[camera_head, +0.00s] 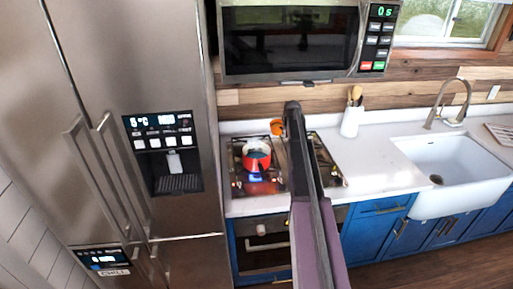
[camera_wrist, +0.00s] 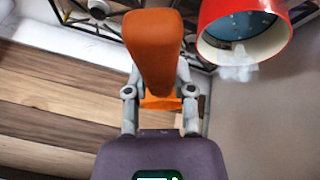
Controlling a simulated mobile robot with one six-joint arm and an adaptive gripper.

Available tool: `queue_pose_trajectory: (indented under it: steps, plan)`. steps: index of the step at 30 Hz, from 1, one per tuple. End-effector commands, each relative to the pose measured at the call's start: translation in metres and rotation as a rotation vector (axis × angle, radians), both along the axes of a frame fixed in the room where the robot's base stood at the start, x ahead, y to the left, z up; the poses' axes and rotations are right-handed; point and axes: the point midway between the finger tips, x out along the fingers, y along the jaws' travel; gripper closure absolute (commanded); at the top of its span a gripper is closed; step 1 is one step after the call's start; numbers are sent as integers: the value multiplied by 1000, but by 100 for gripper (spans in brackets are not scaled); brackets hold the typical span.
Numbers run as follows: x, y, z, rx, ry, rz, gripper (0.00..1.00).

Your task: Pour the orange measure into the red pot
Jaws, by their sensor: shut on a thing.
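The orange measure (camera_wrist: 152,45) is between my gripper's fingers (camera_wrist: 159,80) in the wrist view, and my gripper is shut on it. In the head view, part of the measure (camera_head: 276,127) shows just left of my arm, behind the pot. The red pot (camera_head: 248,161) stands on the left part of the hob. In the wrist view the pot (camera_wrist: 212,14) is at the upper right, apart from the measure, with a dark bluish inside. A pale patch shows at its rim; I cannot tell what it is. The measure's inside is hidden.
The steel hob (camera_head: 238,188) lies under the pot. A microwave (camera_head: 290,40) hangs above, and a tall fridge (camera_head: 150,60) stands at the left. A white utensil crock (camera_head: 351,122) stands right of the hob. The counter (camera_head: 378,160) is clear up to the sink (camera_head: 452,165).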

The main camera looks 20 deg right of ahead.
Motion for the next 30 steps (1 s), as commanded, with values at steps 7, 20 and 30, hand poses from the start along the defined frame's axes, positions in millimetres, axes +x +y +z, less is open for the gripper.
queue_pose_trajectory:
  steps: [7,20,30]
  plan:
    - [-2,16,4,-125,-11,3,100]
    - [-4,39,9,-338,-27,2,100]
    - [-4,48,13,-418,-34,1,100]
